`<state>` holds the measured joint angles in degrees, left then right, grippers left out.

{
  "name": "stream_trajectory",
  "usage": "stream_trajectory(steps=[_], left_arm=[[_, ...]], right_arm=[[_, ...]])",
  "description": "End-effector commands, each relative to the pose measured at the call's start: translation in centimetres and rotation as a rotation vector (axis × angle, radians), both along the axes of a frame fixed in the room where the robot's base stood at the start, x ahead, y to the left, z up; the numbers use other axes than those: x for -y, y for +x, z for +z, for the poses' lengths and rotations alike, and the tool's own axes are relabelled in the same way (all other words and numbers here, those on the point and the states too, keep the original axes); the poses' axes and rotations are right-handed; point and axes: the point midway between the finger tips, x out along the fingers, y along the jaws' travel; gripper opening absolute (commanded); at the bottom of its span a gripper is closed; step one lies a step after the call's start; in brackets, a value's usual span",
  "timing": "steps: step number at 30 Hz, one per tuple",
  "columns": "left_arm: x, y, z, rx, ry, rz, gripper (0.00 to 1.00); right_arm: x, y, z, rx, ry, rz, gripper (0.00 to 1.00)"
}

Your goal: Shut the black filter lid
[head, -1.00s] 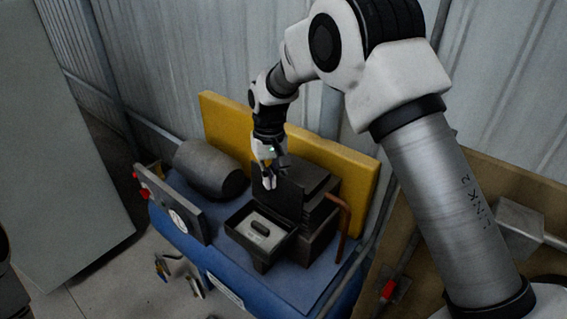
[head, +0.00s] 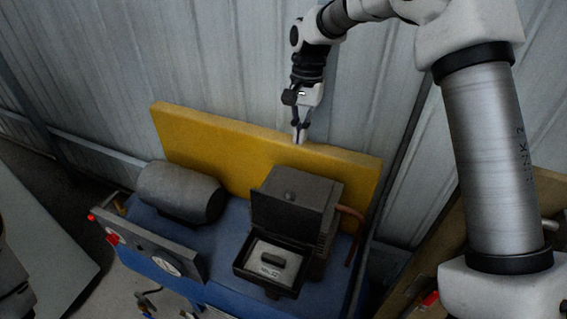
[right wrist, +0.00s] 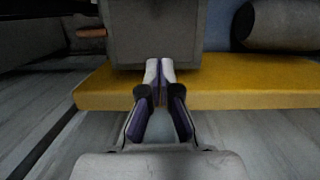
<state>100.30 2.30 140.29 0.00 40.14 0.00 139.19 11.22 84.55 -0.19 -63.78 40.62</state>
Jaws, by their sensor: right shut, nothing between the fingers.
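The black filter lid (head: 284,221) stands upright, raised, at the back edge of the open filter box (head: 258,283). A pale filter piece with a dark handle (head: 271,259) lies exposed inside the box. A dark grey housing (head: 309,196) stands right behind the lid and also fills the top of the right wrist view (right wrist: 156,38). My right gripper (head: 299,139) is shut and empty, above and behind the lid, apart from it, in front of the yellow panel. What looks like part of my left gripper (head: 150,302) shows at the bottom edge, mostly cut off.
The yellow panel (head: 215,139) stands behind the housing, before a corrugated wall. A dark cylinder (head: 180,192) lies to the left. A gauge panel (head: 150,254) with red knobs stands at the front left of the blue base (head: 225,222). A copper pipe (head: 353,219) runs right of the housing.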

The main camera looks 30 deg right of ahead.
Motion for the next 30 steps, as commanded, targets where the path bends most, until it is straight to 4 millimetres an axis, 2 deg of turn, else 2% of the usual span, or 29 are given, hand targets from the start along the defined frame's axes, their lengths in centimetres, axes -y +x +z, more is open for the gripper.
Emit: stream_trajectory(steps=[4,8,18,24,30], left_arm=[[0.0,-0.1,0.2,-0.003,0.0,0.0,0.91],[0.0,-0.1,0.7,-0.004,0.0,0.0,0.91],[0.0,-0.1,2.2,-0.002,0.0,0.0,0.91],[0.0,-0.1,3.5,-0.002,0.0,0.0,0.91],[0.0,-0.1,3.5,-0.003,0.0,0.0,0.91]], right_arm=[[0.0,-0.2,-0.6,-0.007,0.0,-0.012,0.0],[-0.4,-0.6,-2.5,-0.008,0.0,-0.011,0.0],[-1.6,-1.8,-9.6,-0.007,0.0,-0.009,0.0],[-3.9,-3.9,-9.5,-0.004,-0.001,-0.009,0.0],[-4.5,-4.4,-9.7,-0.002,-0.001,-0.009,0.0]])
